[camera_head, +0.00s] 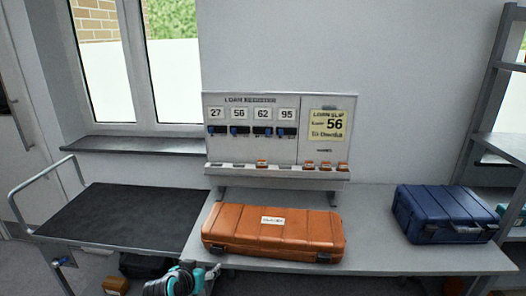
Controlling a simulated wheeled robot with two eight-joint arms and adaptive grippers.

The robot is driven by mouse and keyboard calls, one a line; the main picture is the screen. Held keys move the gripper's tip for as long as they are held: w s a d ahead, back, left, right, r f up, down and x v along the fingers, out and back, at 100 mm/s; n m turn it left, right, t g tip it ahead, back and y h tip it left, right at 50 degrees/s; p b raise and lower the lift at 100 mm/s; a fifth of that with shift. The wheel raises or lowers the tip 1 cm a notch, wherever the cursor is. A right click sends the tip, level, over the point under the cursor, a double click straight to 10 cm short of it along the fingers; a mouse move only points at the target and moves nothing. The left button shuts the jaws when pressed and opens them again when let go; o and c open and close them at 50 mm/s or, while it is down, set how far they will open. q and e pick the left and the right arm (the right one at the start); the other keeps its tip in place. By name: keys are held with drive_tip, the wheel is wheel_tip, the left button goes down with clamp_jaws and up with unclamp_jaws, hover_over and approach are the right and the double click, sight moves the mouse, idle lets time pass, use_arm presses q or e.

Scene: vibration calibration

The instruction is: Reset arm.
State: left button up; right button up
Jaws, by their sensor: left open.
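My left gripper (207,276) shows at the bottom edge, left of centre, in front of the table's front edge. It is teal and dark grey, and its jaws are open with nothing seen between them. Part of it is cut off by the picture's lower edge. My right gripper is not in the picture. An orange case (272,231) lies shut on the table, to the right of and beyond my left gripper, apart from it. A blue case (445,213) stands shut at the table's right end.
The grey table (375,225) is clear between the cases. A cart (140,215) with a dark top is at left. A shelf rack (500,145) is at right.

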use_arm(q)
drive_tip(key=s+d+g, duration=0.1)
drive_tip(key=s, duration=0.9)
drive_tip(key=s+d+r+n+g+y, duration=0.1)
drive_tip(key=s+d+g, duration=0.1)
drive_tip(key=s, duration=0.9)
drive_tip(key=shift+s+g, duration=0.25)
drive_tip(key=shift+g, duration=0.05)
drive_tip(key=shift+r, duration=0.1)
